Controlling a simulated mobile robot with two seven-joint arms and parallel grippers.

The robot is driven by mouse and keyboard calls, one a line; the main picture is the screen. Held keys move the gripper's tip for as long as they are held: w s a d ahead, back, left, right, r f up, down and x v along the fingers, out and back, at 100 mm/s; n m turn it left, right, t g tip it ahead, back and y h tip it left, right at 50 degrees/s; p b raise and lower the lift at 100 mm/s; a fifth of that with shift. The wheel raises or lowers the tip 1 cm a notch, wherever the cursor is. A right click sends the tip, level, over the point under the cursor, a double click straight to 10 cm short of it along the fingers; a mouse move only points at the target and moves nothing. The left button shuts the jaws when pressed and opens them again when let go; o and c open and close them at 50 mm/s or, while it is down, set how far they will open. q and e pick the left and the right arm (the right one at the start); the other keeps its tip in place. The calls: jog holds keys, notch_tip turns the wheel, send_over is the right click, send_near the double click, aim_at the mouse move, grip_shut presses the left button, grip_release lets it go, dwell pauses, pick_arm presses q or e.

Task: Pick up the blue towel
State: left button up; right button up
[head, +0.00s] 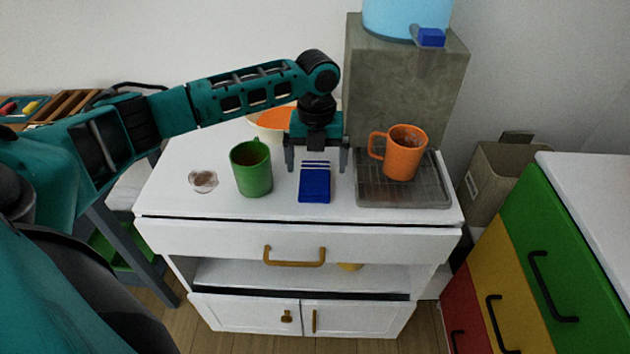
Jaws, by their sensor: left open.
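The blue towel (314,184) lies folded on the white cabinet top, with white stripes near its far end. My left gripper (316,165) points down over the far end of the towel. Its fingers are spread apart, one on each side of the towel's width, and hold nothing. I cannot tell whether the fingertips touch the cabinet top. My right gripper is not in view.
A green mug (251,169) stands just left of the towel. An orange mug (404,153) stands on a drip tray (400,197) to the right, before a grey water dispenser (400,88). An orange bowl (267,123) is behind. A small glass dish (203,181) sits left.

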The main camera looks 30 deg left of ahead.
aim_at(315, 176)
pick_arm(q)
jog(key=f, duration=0.4)
jog(key=shift+s, duration=0.25)
jog(key=shift+f, duration=0.15)
jog(key=c, duration=1)
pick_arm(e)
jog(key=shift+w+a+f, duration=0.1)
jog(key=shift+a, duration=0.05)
pick_arm(q)
notch_tip(315, 176, up, 20)
jog(key=shift+r+p, duration=0.1)
jog(key=shift+p, duration=1.1)
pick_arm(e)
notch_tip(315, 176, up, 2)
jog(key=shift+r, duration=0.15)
